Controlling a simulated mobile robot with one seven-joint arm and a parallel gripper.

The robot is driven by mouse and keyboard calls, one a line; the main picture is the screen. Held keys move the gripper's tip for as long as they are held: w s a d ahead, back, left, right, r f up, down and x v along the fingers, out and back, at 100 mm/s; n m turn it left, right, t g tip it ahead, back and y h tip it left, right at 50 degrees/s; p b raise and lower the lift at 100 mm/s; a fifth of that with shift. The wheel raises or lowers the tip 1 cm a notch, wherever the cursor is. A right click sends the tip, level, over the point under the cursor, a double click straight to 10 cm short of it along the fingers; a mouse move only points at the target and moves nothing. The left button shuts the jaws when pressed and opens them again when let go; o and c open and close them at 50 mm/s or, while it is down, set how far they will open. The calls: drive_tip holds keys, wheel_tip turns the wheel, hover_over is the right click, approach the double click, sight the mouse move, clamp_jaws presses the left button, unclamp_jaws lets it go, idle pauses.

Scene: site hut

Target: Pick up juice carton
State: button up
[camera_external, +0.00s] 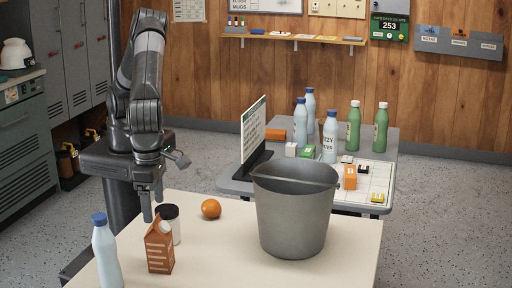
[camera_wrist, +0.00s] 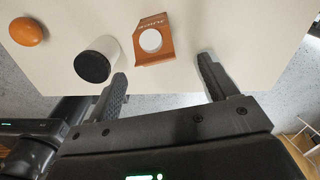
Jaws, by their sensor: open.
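My gripper (camera_external: 151,208) is open and points down, above and slightly behind the carton in the external view. In the wrist view the two fingers of my gripper (camera_wrist: 163,82) are spread wide with nothing between them.
A white cup with a dark top (camera_external: 170,222) stands close beside the carton, near a finger in the wrist view (camera_wrist: 97,58). An orange (camera_external: 210,209), a blue-capped bottle (camera_external: 106,252) and a grey bucket (camera_external: 292,215) share the table (camera_external: 335,258). Front middle is clear.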

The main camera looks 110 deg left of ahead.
sight(156, 222)
wheel_tip(156, 222, down, 3)
drive_tip(key=shift+f, duration=0.15)
drive_tip(key=shift+s+a+f, duration=0.1)
drive_tip(key=shift+a+f, duration=0.1)
drive_tip(key=shift+f, duration=1.15)
drive_tip(key=shift+a+f, duration=0.2)
drive_tip(key=shift+f, duration=1.1)
drive_tip(key=shift+c, duration=0.5)
drive_tip(key=shift+r, duration=0.1)
clamp_jaws()
